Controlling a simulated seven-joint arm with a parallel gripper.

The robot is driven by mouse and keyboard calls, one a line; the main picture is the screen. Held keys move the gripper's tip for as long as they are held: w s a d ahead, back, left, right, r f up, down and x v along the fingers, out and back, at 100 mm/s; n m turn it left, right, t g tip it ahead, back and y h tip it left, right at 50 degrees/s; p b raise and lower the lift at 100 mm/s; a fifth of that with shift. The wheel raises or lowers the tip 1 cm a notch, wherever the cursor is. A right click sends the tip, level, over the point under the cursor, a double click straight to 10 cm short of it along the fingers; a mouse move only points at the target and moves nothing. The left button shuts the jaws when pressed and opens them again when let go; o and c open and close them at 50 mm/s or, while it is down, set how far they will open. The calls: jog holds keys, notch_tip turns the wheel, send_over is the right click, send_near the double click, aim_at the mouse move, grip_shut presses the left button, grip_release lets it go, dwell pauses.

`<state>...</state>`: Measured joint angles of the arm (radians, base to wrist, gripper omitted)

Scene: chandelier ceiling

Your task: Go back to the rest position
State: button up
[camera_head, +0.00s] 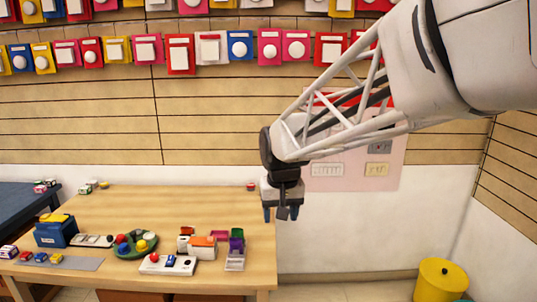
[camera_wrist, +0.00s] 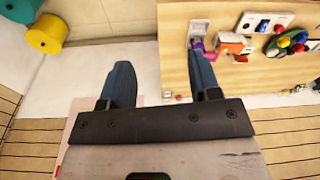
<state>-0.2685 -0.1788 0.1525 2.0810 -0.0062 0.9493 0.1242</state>
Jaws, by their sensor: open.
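My gripper (camera_head: 282,212) hangs pointing down beside the right edge of the wooden table (camera_head: 180,210), above the table top and apart from everything. In the wrist view its two blue fingers (camera_wrist: 163,85) are spread wide with nothing between them. My white lattice arm reaches in from the upper right of the head view.
The table holds a blue box (camera_head: 56,232), a green tray (camera_head: 120,250) with coloured balls, a white board (camera_head: 166,265), an orange and white block (camera_head: 203,247) and small coloured bins (camera_head: 236,250). A yellow drum (camera_head: 440,281) stands on the floor at right. The table's back middle is clear.

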jog(key=s+d+f, duration=0.1)
jog(key=s+d, duration=0.4)
jog(key=s, duration=0.3)
jog(key=s+d+f+m, duration=0.1)
jog(key=s+d, duration=0.4)
jog(key=s, duration=0.4)
jog(key=s+d+f+t, duration=0.1)
jog(key=s+d, duration=0.4)
jog(key=s, duration=0.4)
jog(key=shift+s+d+f+m+h, duration=0.2)
jog(key=shift+d+m+h, duration=0.1)
jog(key=shift+d+m, duration=0.1)
dwell(0.5)
